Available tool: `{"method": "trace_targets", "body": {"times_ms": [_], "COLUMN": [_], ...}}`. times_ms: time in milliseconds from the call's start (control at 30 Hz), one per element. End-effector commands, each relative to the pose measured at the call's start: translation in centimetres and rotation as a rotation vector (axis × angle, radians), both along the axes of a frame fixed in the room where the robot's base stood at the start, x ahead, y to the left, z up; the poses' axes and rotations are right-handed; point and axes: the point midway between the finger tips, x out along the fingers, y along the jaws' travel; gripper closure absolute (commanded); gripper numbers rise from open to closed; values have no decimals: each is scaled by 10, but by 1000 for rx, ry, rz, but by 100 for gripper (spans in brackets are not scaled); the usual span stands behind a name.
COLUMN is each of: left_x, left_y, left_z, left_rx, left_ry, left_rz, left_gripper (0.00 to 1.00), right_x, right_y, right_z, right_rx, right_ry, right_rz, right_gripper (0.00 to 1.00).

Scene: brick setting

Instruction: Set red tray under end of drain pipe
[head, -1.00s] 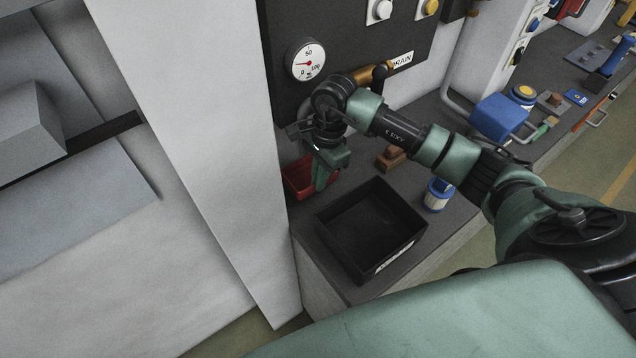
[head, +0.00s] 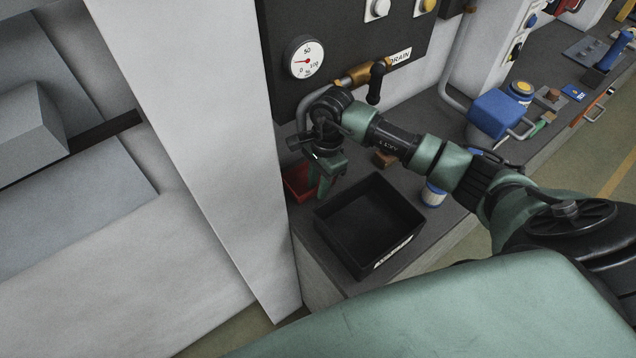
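The red tray (head: 295,184) sits on the dark bench top beside the white column, left of the black bin. My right gripper (head: 321,194) points down at the tray's right side, and its fingers hide part of the tray. I cannot tell whether the fingers are apart or closed on the tray's edge. The drain pipe (head: 306,104) runs left from a brass valve (head: 355,76) by the DRAIN label and bends down. Its lower end is hidden behind my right wrist. My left gripper is not in view.
A black bin (head: 330,236) stands close to the right of the tray. A blue and white can (head: 433,194) and a brown block (head: 384,159) are nearby. A pressure gauge (head: 304,58) is on the dark panel above. A blue container (head: 497,112) stands further right.

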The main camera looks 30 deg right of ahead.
Motion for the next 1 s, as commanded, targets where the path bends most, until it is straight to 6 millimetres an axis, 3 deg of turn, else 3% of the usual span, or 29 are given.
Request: {"method": "trace_targets", "body": {"times_ms": [100,233,700,1000], "left_x": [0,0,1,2], "left_y": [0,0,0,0], "left_z": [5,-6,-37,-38], "left_rx": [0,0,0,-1], "left_ry": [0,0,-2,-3], "left_rz": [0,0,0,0], "left_gripper": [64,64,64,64], "right_x": [0,2,3,2], "right_y": [0,-3,-16,-18], "right_z": [4,17,108,121], "right_rx": [1,0,0,0], "right_ry": [0,-5,-4,1], "right_rz": [0,0,-1,0], "right_gripper": [74,74,74,74]}}
